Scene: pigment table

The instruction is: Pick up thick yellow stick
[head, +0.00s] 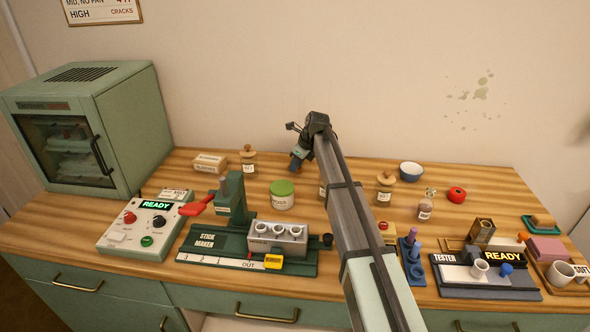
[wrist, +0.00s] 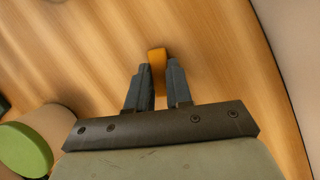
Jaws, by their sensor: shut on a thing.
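The thick yellow stick (wrist: 157,57) shows in the wrist view as a short orange-yellow piece between the fingertips. Its end sticks out just beyond them. My gripper (wrist: 158,78) is shut on it, with a dark finger against each side. In the head view my gripper (head: 297,164) is at the back of the wooden table, behind the green-lidded jar. The stick cannot be made out there. Bare wood lies behind the stick in the wrist view; I cannot tell whether the stick touches it.
The green-lidded jar (head: 282,196) stands close by and also shows in the wrist view (wrist: 24,150). The stick maker (head: 205,244) is in front, left. The wall is close behind.

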